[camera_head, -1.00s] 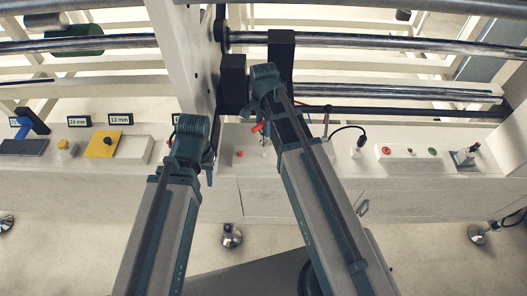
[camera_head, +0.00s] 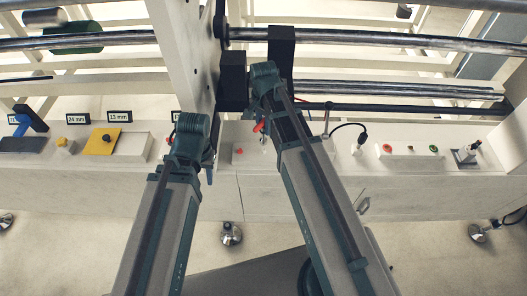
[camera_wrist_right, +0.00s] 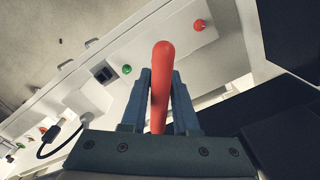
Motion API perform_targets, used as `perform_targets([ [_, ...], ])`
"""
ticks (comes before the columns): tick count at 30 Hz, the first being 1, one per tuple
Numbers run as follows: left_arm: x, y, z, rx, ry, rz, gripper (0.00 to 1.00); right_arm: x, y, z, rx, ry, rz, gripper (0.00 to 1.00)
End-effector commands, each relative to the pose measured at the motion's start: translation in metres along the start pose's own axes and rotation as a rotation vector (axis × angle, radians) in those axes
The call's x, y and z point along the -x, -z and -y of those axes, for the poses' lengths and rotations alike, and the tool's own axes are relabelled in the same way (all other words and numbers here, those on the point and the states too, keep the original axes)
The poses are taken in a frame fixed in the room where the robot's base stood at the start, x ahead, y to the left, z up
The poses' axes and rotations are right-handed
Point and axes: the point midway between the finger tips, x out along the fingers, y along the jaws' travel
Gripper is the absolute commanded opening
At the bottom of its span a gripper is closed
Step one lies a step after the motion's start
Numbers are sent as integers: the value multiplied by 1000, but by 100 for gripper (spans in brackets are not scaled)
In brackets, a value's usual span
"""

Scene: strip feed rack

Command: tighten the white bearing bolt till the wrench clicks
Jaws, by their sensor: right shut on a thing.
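My right gripper (camera_wrist_right: 160,88) is shut on a red handle (camera_wrist_right: 161,75), which stands up between its two fingers in the right wrist view. In the head view, a bit of this red handle (camera_head: 259,126) shows beside my right arm, below the black bearing blocks. I cannot make out a wrench head or the white bearing bolt; the arm and blocks cover that area. My left gripper (camera_head: 209,172) hangs over the front edge of the bench, left of the right one. Its fingers are mostly hidden, and I see nothing held in it.
A black block (camera_head: 233,80) and an upright white frame plate (camera_head: 180,50) stand close to my right gripper. Steel rollers (camera_head: 400,40) run behind. The bench holds a yellow pad (camera_head: 101,145) at left and a button box (camera_head: 408,151) at right. Open floor lies in front.

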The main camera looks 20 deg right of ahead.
Motion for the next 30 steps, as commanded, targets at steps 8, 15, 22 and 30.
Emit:
perform_targets([
  [8,-26,2,-2,0,0,0,40,-26,0,0,0,0,0,0],
  [15,-34,2,-3,0,0,0,40,-35,0,0,0,0,0,0],
  [22,-33,2,-3,0,0,0,40,-34,0,0,0,0,0,0],
  [30,-34,2,-3,0,0,0,40,-35,0,0,0,0,0,0],
])
